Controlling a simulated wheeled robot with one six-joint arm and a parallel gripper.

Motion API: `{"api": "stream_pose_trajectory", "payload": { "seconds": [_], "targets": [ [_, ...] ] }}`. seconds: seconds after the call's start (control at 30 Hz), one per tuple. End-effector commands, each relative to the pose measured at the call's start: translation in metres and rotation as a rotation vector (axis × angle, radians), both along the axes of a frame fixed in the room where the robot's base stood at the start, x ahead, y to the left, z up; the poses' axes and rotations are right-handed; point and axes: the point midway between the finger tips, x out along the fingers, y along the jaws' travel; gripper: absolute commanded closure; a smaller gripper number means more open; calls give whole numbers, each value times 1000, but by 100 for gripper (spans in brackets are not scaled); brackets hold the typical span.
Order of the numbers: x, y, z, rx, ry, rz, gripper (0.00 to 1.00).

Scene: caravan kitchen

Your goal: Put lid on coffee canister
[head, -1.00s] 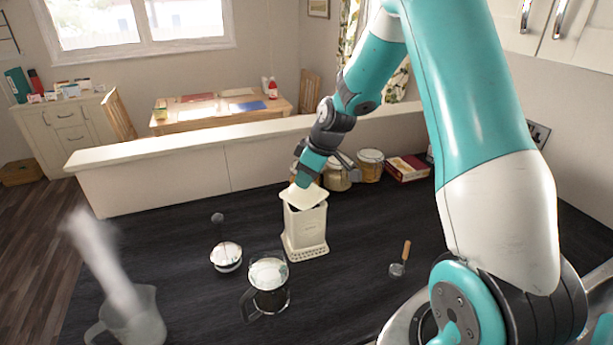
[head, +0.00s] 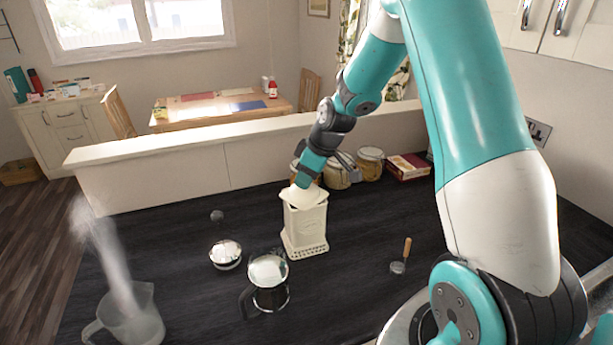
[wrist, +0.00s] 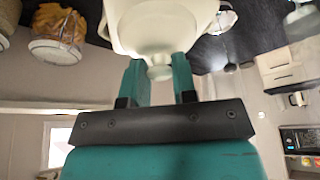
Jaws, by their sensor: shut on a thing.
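The cream square coffee canister (head: 305,228) stands upright on the dark counter. The cream lid (head: 310,195) is at its top; whether it is fully seated or slightly raised I cannot tell. My gripper (head: 301,184) is above it, its fingertips largely hidden in the head view. In the wrist view my gripper (wrist: 159,78) has its two teal fingers either side of the round knob under the pale lid (wrist: 160,25), shut on it. The canister's rim is mostly hidden by the lid.
A steaming jug (head: 130,318) is at front left. A scoop (head: 399,265) lies right. Jars (head: 370,165) and a red box (head: 408,168) are behind. Counter between canister and scoop is clear.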

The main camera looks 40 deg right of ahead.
Motion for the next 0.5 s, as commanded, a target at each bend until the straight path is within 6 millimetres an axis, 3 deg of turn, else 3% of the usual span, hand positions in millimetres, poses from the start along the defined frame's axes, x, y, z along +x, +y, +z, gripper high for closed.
{"api": "stream_pose_trajectory", "payload": {
  "seconds": [0.03, 0.07, 0.1, 0.5],
  "targets": [
    [0, 0, -2, 0, 0, 0, 100],
    [0, 0, -2, 0, 0, 0, 72],
    [0, 0, -1, 0, 0, 0, 64],
    [-2, -2, 8, 0, 0, 0, 64]
  ]
}}
